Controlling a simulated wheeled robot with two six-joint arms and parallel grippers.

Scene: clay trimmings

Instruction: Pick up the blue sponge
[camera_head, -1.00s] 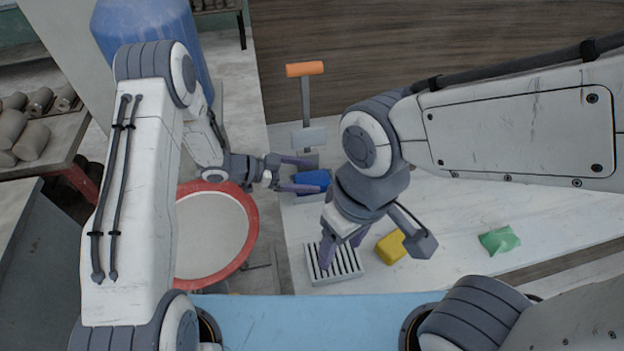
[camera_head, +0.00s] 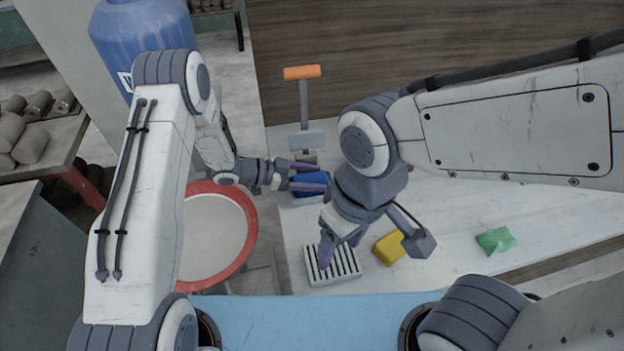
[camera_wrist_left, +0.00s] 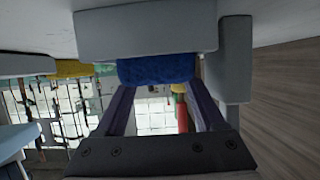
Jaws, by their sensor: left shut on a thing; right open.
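The blue sponge (camera_head: 312,178) sits at a small grey holder at the foot of the orange-handled tool. My left gripper (camera_head: 309,177) is shut on the sponge, with one purple finger on either side of it. In the left wrist view the sponge (camera_wrist_left: 157,69) spans the gap between the fingertips, and a grey block lies right against it. I cannot tell whether the sponge is clear of the holder. My right gripper (camera_head: 341,246) is open and empty over the slatted rack (camera_head: 335,274).
A yellow sponge (camera_head: 389,248) lies right of the rack, and a green piece (camera_head: 496,240) lies farther right. An orange-handled tool (camera_head: 303,110) stands behind the blue sponge. A red-rimmed basin (camera_head: 250,215) is to the left.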

